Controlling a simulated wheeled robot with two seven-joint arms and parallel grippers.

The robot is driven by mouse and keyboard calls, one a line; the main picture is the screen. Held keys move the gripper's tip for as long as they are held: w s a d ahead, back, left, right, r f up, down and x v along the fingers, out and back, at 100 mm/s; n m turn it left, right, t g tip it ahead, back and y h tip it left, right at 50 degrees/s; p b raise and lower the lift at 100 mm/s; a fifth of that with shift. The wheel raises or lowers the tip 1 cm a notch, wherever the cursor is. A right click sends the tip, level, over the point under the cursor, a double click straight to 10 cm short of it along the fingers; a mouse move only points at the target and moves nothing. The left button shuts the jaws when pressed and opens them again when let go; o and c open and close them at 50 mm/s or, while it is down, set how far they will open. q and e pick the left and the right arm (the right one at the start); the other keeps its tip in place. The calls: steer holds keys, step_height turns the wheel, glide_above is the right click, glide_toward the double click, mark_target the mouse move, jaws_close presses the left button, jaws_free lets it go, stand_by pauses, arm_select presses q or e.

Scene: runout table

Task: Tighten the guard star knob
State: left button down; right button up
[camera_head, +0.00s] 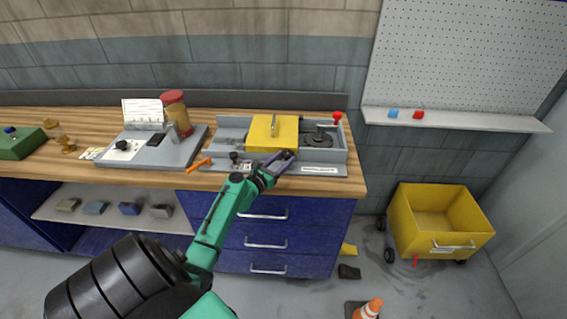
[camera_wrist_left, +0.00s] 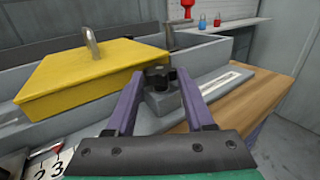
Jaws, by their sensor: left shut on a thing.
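The black star knob (camera_head: 289,153) sits at the front of the grey machine (camera_head: 338,157), beside the yellow guard (camera_head: 262,134). In the left wrist view the knob (camera_wrist_left: 157,76) sits on a small grey block (camera_wrist_left: 163,100). My left gripper (camera_head: 284,157) reaches in from the front with its purple fingers on either side of the knob. In the left wrist view its fingers (camera_wrist_left: 158,80) are shut on the knob, which sits between their tips. The yellow guard (camera_wrist_left: 85,75) is lowered, with a metal handle on top. My right gripper is not in view.
A red knob (camera_head: 337,116) stands at the machine's back right corner. An orange lever (camera_head: 198,165) sticks out at its left. A grey plate (camera_head: 155,147) with a red-lidded jar (camera_head: 175,110) is further left. A yellow cart (camera_head: 440,222) stands on the floor at right.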

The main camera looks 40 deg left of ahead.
arm_select(q)
steer(key=shift+m+h, duration=0.3)
steer(key=shift+h, duration=0.1)
steer(key=shift+c, duration=1.4)
jaws_free()
steer(key=shift+w, duration=0.1)
